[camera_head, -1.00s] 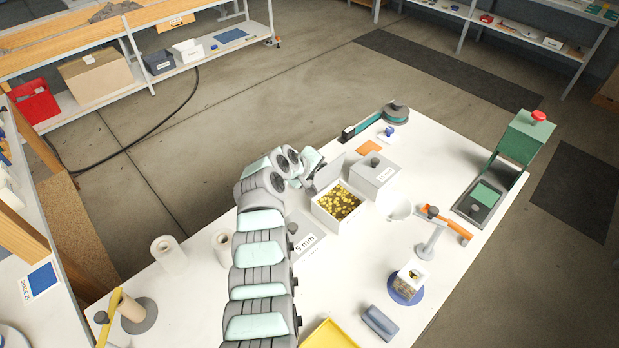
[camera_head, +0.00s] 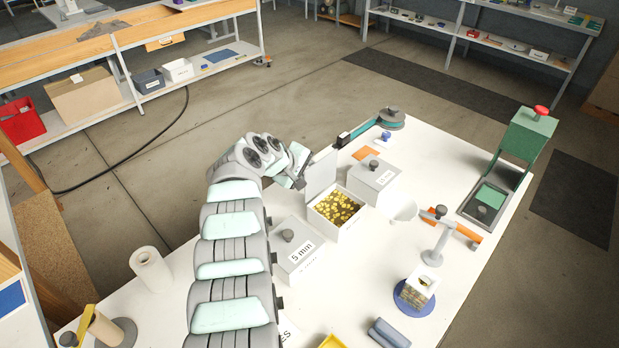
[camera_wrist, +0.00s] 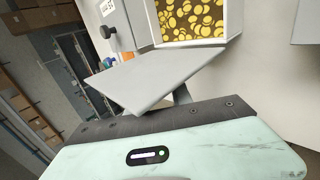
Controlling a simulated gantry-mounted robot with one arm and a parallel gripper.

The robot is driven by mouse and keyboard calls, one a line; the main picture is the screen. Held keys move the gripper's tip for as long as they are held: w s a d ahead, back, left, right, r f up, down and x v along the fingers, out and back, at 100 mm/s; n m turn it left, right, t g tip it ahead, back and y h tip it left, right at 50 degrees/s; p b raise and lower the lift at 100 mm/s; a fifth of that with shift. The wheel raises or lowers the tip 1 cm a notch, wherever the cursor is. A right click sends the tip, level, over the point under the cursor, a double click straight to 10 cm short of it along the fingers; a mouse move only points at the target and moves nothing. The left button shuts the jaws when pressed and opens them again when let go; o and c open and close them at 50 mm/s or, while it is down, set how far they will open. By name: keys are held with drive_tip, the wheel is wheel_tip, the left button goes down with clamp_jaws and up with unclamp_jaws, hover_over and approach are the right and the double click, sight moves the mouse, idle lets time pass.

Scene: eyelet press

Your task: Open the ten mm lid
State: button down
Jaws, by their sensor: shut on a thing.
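The middle box (camera_head: 346,230) is white, has no readable label, and holds many gold eyelets (camera_head: 336,205). Its grey lid (camera_head: 321,174) stands raised along the box's left edge in the head view. In the wrist view the lid (camera_wrist: 150,80) is a tilted grey plate just before my gripper, with the eyelets (camera_wrist: 188,18) beyond it. My gripper (camera_head: 299,181) is on the lid's outer side, shut on the lid. The exact grip point is hidden behind the plate.
A closed box marked 5 mm (camera_head: 301,262) stands left of the open box, close under my arm. Another closed box (camera_head: 374,183) stands to its right. A funnel stand (camera_head: 436,240) and a green press (camera_head: 526,135) are farther right.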

drive_tip(key=shift+f+b, duration=0.1)
drive_tip(key=shift+b, duration=0.2)
idle(0.4)
drive_tip(key=c, duration=1.1)
unclamp_jaws()
drive_tip(key=shift+c, duration=0.2)
drive_tip(key=shift+r, duration=0.2)
drive_tip(key=p+v, duration=0.8)
drive_tip(key=v, duration=0.2)
drive_tip(key=shift+s+a, duration=0.2)
drive_tip(key=shift+a, duration=0.05)
drive_tip(key=shift+r, duration=0.1)
